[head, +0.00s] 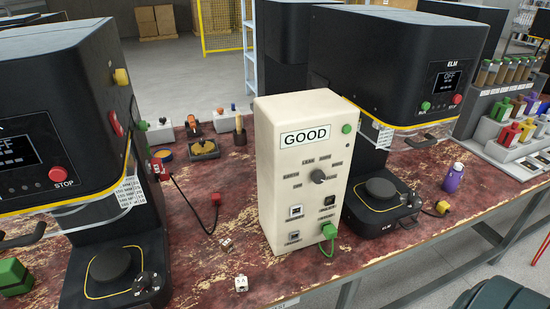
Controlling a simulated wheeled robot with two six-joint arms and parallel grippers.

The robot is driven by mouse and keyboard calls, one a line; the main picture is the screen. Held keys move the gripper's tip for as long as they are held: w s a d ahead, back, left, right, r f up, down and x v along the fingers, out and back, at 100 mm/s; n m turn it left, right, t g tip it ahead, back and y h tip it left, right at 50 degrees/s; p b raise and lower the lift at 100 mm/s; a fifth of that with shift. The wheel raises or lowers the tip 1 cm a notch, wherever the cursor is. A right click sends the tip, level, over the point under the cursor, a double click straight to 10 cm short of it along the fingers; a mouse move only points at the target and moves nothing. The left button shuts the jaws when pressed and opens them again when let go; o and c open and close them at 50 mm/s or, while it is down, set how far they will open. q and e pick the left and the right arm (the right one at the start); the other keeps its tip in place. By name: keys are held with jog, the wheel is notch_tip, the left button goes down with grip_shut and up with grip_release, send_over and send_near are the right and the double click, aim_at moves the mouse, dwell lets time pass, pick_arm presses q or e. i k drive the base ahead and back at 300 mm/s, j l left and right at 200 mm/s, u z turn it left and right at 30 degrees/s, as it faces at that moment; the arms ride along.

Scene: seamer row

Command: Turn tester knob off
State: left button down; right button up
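The tester is a cream upright box (275,150) standing near the front edge of the worn red bench, between two black machines. Its label (305,135) reads GOOD, and a round green light or button (346,128) sits at its top right. The dark round knob (318,176) is in the middle of the front face, ringed by small printed labels. Which label the knob points at is too small to tell. Below are small sockets, and a green plug (329,231) with a green cable sits in the lower right one. Neither gripper is in view.
The left black machine (60,110) has a red STOP button (57,174). The right black machine (375,60) shows OFF on its screen. A red connector (216,199) on a cable and a small white cube (241,284) lie left of the tester. A purple bottle (454,178) stands right.

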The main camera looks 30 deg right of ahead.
aim_at(319, 177)
jog(key=z, duration=1.15)
